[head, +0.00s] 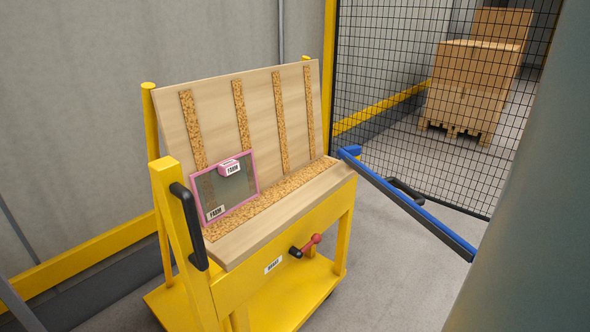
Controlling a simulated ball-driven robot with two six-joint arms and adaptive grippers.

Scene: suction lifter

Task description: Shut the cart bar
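The yellow cart (290,255) stands in the middle of the head view, with a slanted wooden back and a wooden ledge. The blue cart bar (420,211) joins the cart near the right end of the ledge, at a blue end piece. It sticks out from the cart toward the lower right and does not lie across the front of the ledge. Its far end is near the large grey shape at the right. A small lever with a red knob (311,243) sits on the cart's front rail. Neither of my grippers is in view.
A pink-edged pane (243,189) with labels leans on the cart's back. A black mesh fence (400,70) stands behind, with stacked boxes (470,83) on a pallet beyond. Grey floor is clear at the front right.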

